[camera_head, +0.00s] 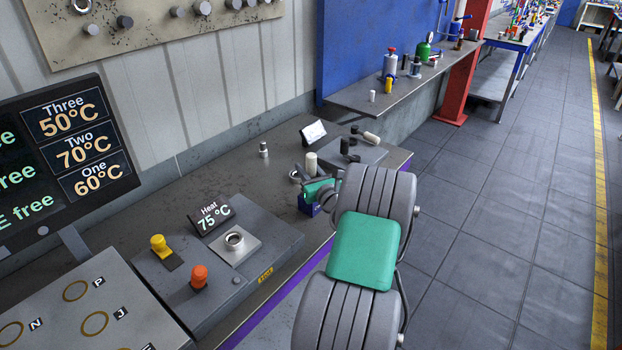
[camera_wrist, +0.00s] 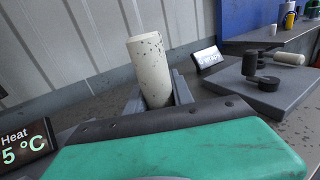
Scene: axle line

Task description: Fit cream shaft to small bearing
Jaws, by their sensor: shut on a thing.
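A cream shaft (camera_wrist: 150,62), speckled with dark marks, stands nearly upright between the grey fingers of my gripper (camera_wrist: 157,95), which is shut on it. Its lower end is hidden behind my gripper's dark and green housing. In the head view the cream shaft (camera_head: 311,163) rises above the workbench at the end of my arm. A metal ring (camera_head: 234,239) sits on a plate on the heater unit, left of my gripper. It looks like a bearing, but I cannot tell its size class. A smaller ring-like shape (camera_head: 295,176) shows beside the shaft; I cannot tell what it is.
A grey block (camera_head: 362,153) right of the shaft carries dark pegs and a lying cream cylinder (camera_head: 371,138). A small metal part (camera_head: 263,149) stands on the workbench (camera_head: 215,165). The heater sign (camera_head: 209,214) reads 75 °C, near yellow (camera_head: 159,244) and orange (camera_head: 199,276) knobs.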

